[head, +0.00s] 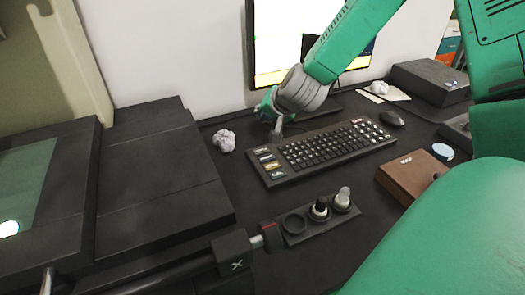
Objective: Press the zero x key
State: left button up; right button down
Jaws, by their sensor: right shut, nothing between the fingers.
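A black keyboard (335,145) lies on the dark desk. At its left end is a column of several wide keys (267,159), one of them yellowish. Their labels are too small to read, so I cannot tell which is the zero x key. My right gripper (277,135) is shut and empty, pointing down over the back left corner of the keyboard, close to the wide keys. I cannot tell whether its tips touch anything. My left gripper is not in view.
A monitor (285,30) stands behind my right arm. Crumpled paper (224,141) lies left of the keyboard. A panel with knobs (318,213) and a block marked X (234,254) are in front. A brown box (411,176) and a mouse (392,118) are at right.

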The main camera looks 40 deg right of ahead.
jog(key=b, duration=0.5)
send_over(262, 151)
notch_tip(262, 151, down, 5)
jog(key=shift+w+a+r, duration=0.1)
jog(key=shift+w+a, duration=0.05)
jog(key=f+b, duration=0.2)
jog(key=f, duration=0.1)
jog(key=shift+d+f, duration=0.3)
jog(key=shift+d, duration=0.05)
jog(key=shift+a, duration=0.15)
jog(key=shift+a+r, duration=0.1)
jog(key=shift+f, duration=0.2)
jog(key=shift+f, duration=0.2)
